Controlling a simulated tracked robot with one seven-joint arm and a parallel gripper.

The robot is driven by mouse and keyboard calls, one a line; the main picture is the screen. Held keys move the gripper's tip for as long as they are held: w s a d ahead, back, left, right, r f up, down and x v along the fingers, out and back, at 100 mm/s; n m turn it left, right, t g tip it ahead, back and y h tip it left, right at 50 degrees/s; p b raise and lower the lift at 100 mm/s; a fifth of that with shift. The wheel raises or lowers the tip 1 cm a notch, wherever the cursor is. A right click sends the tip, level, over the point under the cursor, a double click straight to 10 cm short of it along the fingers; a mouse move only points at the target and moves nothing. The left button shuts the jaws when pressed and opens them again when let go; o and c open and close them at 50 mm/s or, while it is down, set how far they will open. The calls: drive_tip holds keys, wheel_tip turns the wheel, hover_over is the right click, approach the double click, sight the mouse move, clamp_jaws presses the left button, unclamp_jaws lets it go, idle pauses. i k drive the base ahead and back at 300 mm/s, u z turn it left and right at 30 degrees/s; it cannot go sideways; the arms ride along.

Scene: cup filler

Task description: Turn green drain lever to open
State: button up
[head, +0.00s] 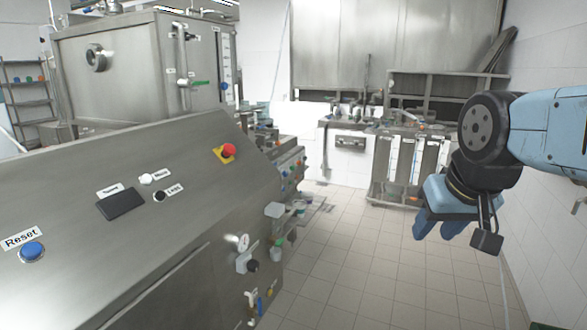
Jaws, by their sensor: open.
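A small green lever (201,83) sticks out to the right, roughly level, from a vertical pipe on the front of the steel tank (125,70) at upper left. A label beside it is too small to read, so I cannot tell whether it is the drain lever. My gripper (437,229) hangs at the right with its blue fingers pointing down. It is open, with nothing seen between its fingers. It is in the air over the tiled floor, well apart from the green lever.
A sloped steel console (150,215) fills the left, with a blue Reset button (32,249) and a red emergency knob (228,150). A steel bench (405,170) stands behind. The tiled floor (345,265) between is clear.

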sight(278, 243)
drive_tip(key=u, duration=1.25)
drive_tip(key=k, duration=0.65)
drive_tip(key=z, duration=0.5)
drive_tip(key=i, duration=0.95)
drive_tip(key=z, duration=0.05)
